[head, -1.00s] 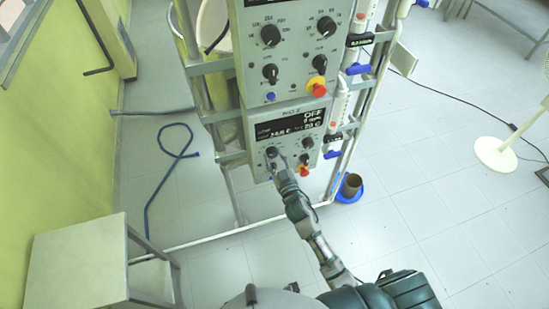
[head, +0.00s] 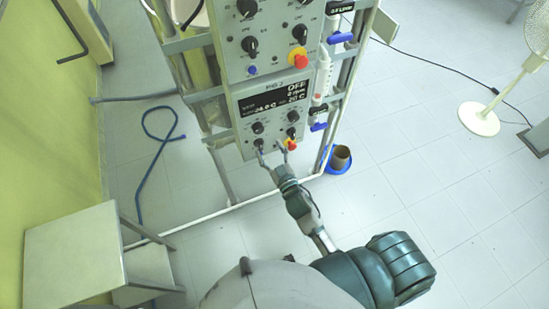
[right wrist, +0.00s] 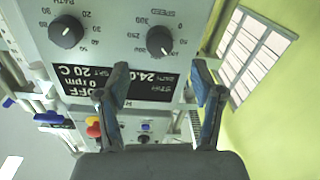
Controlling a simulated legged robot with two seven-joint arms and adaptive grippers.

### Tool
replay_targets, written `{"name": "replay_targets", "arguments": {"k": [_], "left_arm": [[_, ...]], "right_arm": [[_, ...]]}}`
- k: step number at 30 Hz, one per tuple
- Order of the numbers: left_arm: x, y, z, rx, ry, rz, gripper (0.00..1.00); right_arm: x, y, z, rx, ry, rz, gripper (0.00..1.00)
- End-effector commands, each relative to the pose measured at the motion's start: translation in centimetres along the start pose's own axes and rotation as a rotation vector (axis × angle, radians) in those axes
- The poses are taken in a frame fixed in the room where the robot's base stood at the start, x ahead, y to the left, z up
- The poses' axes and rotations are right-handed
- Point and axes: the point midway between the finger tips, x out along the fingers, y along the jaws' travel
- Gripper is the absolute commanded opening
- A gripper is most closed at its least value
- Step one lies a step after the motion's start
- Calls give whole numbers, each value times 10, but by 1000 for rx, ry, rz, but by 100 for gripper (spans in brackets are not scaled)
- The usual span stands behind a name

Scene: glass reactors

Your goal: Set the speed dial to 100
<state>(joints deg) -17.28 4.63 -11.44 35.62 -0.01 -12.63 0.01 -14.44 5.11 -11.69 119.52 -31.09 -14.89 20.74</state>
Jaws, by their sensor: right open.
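The speed dial (right wrist: 159,40) is a round black knob under the word SPEED, which appears upside down in the right wrist view. In the head view it is the left knob (head: 257,128) below the lower unit's display. The display (head: 273,101) reads OFF, 0 rpm and 20 C. The dial's exact pointer setting is too small to tell. My right gripper (head: 273,155) is open and empty in front of the panel's lower edge. In the right wrist view its fingers (right wrist: 160,85) are spread, with the dial beyond and between their tips, apart from them. My left gripper is out of view.
The bath dial (right wrist: 66,31) is beside the speed dial. A red-and-yellow button (head: 291,145) sits close to the right finger. A similar unit (head: 268,35) is above.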

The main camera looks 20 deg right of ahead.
Motion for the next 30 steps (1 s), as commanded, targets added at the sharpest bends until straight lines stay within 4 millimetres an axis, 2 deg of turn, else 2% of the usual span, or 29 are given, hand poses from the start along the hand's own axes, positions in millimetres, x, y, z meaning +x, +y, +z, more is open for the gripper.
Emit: {"name": "replay_targets", "arguments": {"k": [3, 9, 26, 29, 30], "left_arm": [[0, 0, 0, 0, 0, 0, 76], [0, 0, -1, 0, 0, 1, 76], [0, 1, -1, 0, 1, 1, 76], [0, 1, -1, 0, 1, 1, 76], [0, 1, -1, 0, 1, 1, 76]], "right_arm": [[-22, 0, 1, 2, -2, 1, 67], [-40, 0, 0, 1, 0, 0, 67], [-41, 0, 1, 0, -1, 0, 67], [-40, -3, 13, 0, -25, -6, 67], [-40, -6, 26, 1, -50, -13, 67]]}}
